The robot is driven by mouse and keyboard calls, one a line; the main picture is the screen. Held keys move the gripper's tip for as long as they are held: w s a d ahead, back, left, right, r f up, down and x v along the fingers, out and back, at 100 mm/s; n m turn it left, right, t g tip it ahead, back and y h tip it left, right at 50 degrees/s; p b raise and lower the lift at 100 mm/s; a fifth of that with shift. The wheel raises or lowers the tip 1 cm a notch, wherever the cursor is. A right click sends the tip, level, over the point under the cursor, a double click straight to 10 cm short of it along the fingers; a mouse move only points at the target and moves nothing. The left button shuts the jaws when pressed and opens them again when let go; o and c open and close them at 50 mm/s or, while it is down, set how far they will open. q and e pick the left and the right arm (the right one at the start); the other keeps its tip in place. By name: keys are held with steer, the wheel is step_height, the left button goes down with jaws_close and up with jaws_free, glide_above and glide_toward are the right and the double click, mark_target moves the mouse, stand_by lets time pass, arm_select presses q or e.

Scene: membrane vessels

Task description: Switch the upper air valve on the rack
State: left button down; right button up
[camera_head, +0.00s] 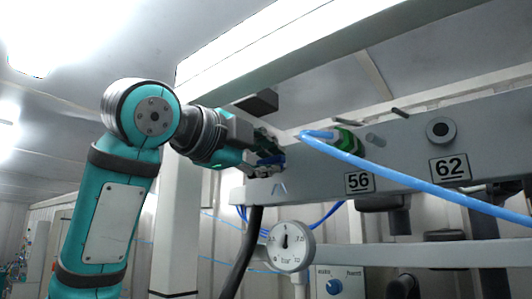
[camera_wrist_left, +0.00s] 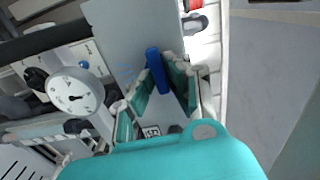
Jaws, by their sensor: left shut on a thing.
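The upper air valve shows as a blue handle (camera_head: 270,160) at the left end of the grey rack beam in the head view. In the left wrist view the blue handle (camera_wrist_left: 158,72) stands out between the finger pads. My left gripper (camera_head: 264,154) reaches in from the left and is shut on this handle; its fingers hide part of the valve in the head view. The grey rack beam (camera_head: 410,150) carries the labels 56 and 62. My right gripper is not in view.
A blue hose (camera_head: 400,179) runs from a green fitting (camera_head: 347,140) across the beam to the right. A round pressure gauge (camera_head: 290,246) hangs below, beside a black hose (camera_head: 243,255). The gauge also shows in the left wrist view (camera_wrist_left: 76,92). A small box with a blue knob (camera_head: 334,287) sits lower.

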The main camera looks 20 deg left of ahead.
arm_select(q)
steer(key=shift+m, duration=0.3)
steer(key=c, duration=1.3)
jaws_free()
steer(key=shift+c, duration=0.2)
steer(key=v, duration=1.2)
